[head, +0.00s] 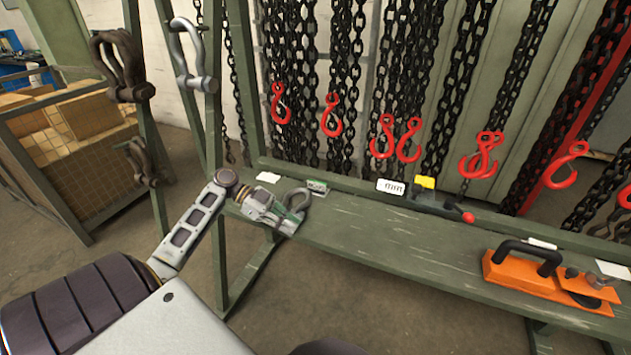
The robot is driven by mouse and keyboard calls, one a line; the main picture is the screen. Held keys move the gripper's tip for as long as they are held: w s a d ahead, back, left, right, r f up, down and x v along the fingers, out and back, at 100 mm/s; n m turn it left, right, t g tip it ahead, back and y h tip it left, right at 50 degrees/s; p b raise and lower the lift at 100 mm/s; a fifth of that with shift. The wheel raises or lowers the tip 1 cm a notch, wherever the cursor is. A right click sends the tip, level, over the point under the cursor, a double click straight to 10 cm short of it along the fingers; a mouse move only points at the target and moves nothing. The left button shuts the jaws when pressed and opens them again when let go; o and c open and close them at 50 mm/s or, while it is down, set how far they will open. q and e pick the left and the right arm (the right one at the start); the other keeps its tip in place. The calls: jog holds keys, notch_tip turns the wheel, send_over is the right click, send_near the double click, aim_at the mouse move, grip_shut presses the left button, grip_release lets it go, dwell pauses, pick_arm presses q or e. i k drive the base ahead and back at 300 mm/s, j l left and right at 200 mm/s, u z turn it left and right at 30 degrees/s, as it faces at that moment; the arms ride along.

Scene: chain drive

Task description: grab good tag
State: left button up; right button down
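A small green tag with pale lettering (317,187) lies at the back of the green bench (400,245); its words are too small to read surely. My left gripper (290,222) is low over the left end of the bench, in front of and to the left of that tag. A grey shackle (307,194) shows just beyond its fingers. A green and white patch shows at the fingers; I cannot tell whether it is a tag held there or lying behind. The finger gap is unclear. My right gripper is not in view.
A white label (390,187), a yellow-topped black tool (425,184) and an orange lifting device (545,273) are on the bench. Chains with red hooks (332,116) hang behind. Shackles (193,55) hang on the left post. The bench middle is clear.

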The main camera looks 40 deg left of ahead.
aim_at(314, 187)
jog(key=i+j, duration=0.35)
jog(key=j, duration=0.15)
jog(key=i+j, duration=0.4)
jog(key=j, duration=0.1)
